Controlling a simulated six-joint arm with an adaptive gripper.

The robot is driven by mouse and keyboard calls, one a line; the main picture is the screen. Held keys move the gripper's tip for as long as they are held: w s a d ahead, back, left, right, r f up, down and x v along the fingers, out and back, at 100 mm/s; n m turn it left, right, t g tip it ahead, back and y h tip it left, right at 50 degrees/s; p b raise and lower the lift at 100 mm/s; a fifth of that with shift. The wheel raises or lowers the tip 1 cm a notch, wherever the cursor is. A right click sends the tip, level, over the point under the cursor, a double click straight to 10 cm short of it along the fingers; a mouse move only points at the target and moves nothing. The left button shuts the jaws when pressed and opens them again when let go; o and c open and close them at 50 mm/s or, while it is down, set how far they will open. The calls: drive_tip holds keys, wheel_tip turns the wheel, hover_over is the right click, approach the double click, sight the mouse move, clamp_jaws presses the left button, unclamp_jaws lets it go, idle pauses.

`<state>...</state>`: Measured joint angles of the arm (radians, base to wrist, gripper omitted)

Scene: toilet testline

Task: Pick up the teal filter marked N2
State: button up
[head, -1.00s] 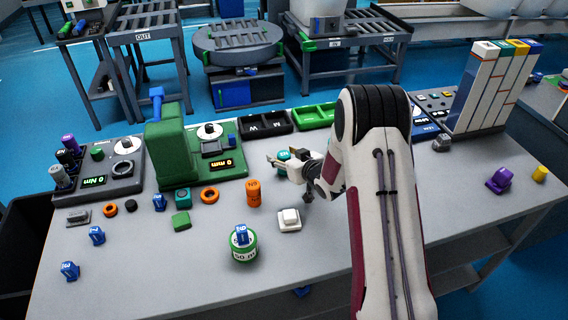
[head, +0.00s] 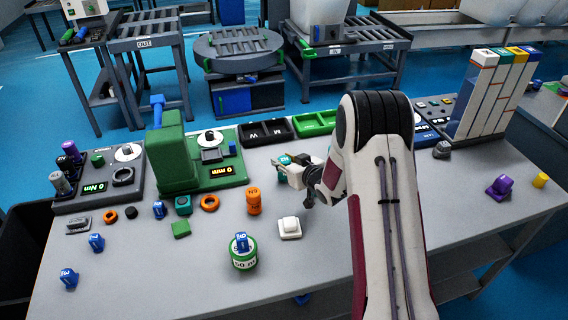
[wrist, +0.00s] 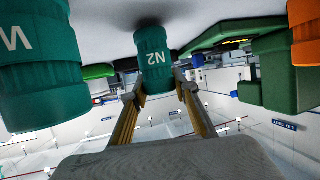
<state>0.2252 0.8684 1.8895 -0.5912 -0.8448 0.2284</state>
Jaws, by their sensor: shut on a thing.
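The teal filter marked N2 (wrist: 153,58) is upright in its own frame but shows inverted in the wrist view, at the top middle. My gripper (wrist: 160,86) has one finger on each side of it and is shut on it. In the head view, my gripper (head: 281,166) is over the middle of the table, left of my forearm, with a bit of teal (head: 284,160) at its fingertips. The mark is too small to read there. Whether the filter touches the table is hard to tell.
Another teal filter (wrist: 40,70) with a partly cut-off letter is close at left in the wrist view. An orange piece (head: 254,201), a white button box (head: 289,228) and the green gauge stand (head: 173,155) are nearby. Black and green trays (head: 266,132) lie behind.

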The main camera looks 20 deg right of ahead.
drive_tip(key=shift+r, duration=4.55)
drive_tip(key=shift+d, duration=0.1)
